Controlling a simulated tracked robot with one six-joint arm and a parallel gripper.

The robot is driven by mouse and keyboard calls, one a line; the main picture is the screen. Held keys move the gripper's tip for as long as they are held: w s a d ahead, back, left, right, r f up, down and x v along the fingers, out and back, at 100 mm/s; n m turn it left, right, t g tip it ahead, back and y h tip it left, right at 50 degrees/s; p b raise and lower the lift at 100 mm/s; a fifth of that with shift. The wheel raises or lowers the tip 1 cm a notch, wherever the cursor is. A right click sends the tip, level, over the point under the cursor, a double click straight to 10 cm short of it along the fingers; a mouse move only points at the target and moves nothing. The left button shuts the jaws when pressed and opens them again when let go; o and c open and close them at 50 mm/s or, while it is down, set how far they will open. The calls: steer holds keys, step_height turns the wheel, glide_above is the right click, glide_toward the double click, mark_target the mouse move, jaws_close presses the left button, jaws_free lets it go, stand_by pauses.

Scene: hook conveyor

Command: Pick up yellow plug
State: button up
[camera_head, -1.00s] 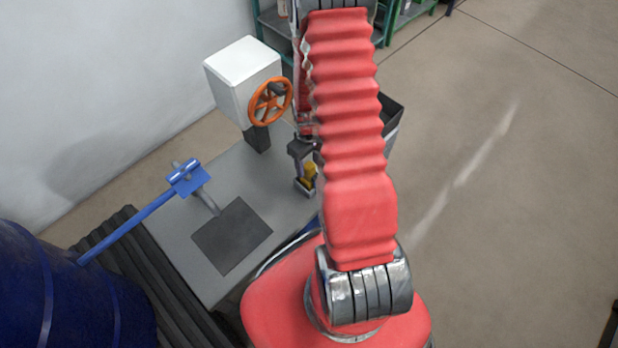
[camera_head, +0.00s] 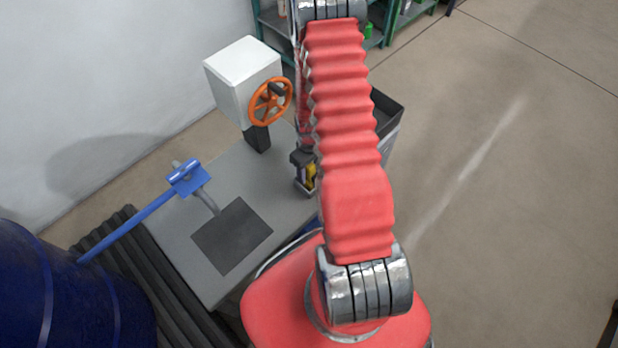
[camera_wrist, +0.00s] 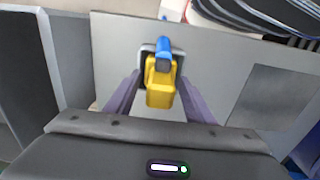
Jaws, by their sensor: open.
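The yellow plug (camera_wrist: 160,90) stands in a small dark-rimmed holder on the grey table, with a blue part (camera_wrist: 163,46) at its far side. In the head view the plug (camera_head: 311,176) is a small yellow patch, partly hidden by my gripper and arm. My gripper (camera_wrist: 158,88) is open in the wrist view, with one purple-grey finger on each side of the plug. I cannot tell whether the fingers touch it. In the head view my gripper (camera_head: 302,162) is just above the holder (camera_head: 304,190).
A white box (camera_head: 240,75) with an orange handwheel (camera_head: 270,102) stands at the table's back. A blue lever (camera_head: 140,215) and a dark square plate (camera_head: 232,236) are left of the plug. A black bin (camera_head: 386,120) is behind my arm. A blue barrel (camera_head: 60,295) stands at lower left.

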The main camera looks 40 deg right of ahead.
steer(key=shift+c, duration=0.2)
jaws_close()
stand_by(0.6)
